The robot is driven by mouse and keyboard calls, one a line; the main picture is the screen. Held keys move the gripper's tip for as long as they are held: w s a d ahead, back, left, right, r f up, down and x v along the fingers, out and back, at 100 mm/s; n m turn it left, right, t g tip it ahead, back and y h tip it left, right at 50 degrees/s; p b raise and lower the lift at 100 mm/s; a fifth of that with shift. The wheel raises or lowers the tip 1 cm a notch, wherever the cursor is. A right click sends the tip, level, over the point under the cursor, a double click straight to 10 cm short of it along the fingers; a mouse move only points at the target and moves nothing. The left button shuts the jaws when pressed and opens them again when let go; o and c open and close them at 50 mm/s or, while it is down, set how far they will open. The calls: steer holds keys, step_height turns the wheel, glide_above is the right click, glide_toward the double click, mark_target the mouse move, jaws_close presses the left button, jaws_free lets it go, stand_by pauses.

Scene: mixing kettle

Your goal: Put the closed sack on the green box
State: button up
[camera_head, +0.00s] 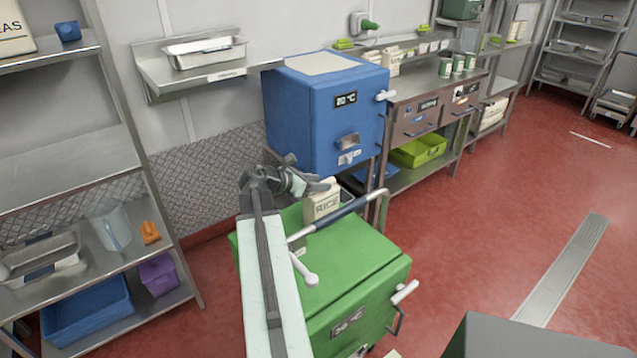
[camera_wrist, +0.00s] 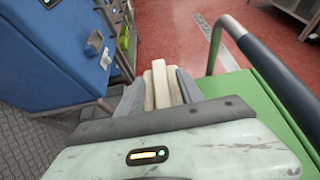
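The beige sack marked RICE (camera_head: 322,204) is at the far edge of the green box (camera_head: 345,265), beyond its bar handle. I cannot tell whether it rests on the lid or hangs just above it. My gripper (camera_head: 310,184) is at the top of the sack. In the wrist view, the grey fingers (camera_wrist: 160,92) stand on both sides of the beige sack (camera_wrist: 160,78) and appear closed on it. The green lid (camera_wrist: 240,95) lies to the right there, with the grey and blue handle (camera_wrist: 270,75) over it.
A blue cabinet (camera_head: 318,115) stands close behind the sack; it fills the left of the wrist view (camera_wrist: 55,55). Metal shelves (camera_head: 90,245) with bins are at left. A counter (camera_head: 430,85) with beige sacks and cans is behind. Red floor (camera_head: 490,210) at right is open.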

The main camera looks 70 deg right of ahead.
steer(key=shift+r, duration=0.1)
steer(key=shift+w+a+r+p, duration=0.15)
steer(key=shift+a+r+p, duration=0.1)
steer(key=shift+p, duration=0.1)
steer(key=p+v, duration=0.4)
steer(key=v, duration=0.7)
steer(key=shift+p, duration=0.4)
steer(key=shift+w+a, duration=0.15)
